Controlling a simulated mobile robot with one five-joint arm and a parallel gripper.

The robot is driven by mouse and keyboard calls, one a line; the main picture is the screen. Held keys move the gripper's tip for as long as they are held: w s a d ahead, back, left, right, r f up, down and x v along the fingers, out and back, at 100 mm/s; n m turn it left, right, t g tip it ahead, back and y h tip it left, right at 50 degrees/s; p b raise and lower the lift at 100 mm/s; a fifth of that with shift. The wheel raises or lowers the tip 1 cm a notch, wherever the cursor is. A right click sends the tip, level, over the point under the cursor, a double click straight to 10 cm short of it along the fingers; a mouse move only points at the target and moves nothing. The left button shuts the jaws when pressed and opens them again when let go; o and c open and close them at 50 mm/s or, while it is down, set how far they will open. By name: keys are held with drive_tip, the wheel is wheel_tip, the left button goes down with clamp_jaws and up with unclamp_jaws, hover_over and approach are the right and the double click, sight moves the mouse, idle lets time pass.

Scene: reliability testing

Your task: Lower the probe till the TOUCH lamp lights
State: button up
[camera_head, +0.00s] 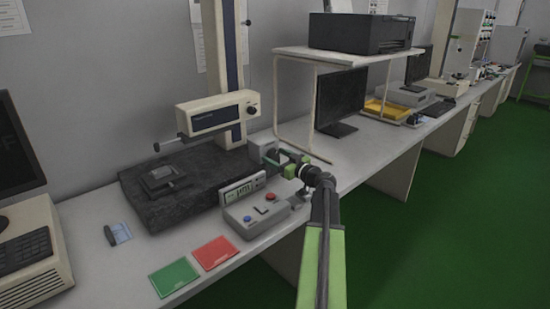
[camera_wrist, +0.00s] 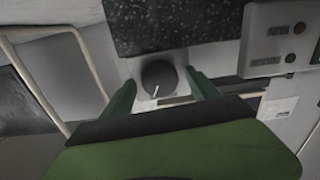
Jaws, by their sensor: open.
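The probe (camera_head: 168,143) sticks out left from the beige measuring head (camera_head: 217,116) on a tall column (camera_head: 223,50). It hangs above a small grey block (camera_head: 163,179) on the dark stone plate (camera_head: 197,172), with a visible gap. A dark round knob (camera_wrist: 158,77) with a white mark sits on a pale housing (camera_head: 263,151) at the plate's right. My gripper (camera_wrist: 161,82) is open, with one finger on each side of the knob; contact is unclear. The wrist view shows a lamp panel (camera_wrist: 262,43) with a reddish and a green lamp; its labels are too blurred to read.
A grey control box (camera_head: 262,210) with blue and red buttons stands in front of the plate, close to my arm. Green (camera_head: 174,277) and red (camera_head: 216,252) cards lie at the bench's front. A wire-legged shelf (camera_head: 349,55) stands to the right.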

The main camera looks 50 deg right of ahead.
drive_tip(key=shift+w, duration=0.25)
drive_tip(key=c, duration=1.2)
drive_tip(key=shift+a, duration=0.2)
drive_tip(key=shift+c, duration=0.9)
drive_tip(key=shift+d, duration=0.15)
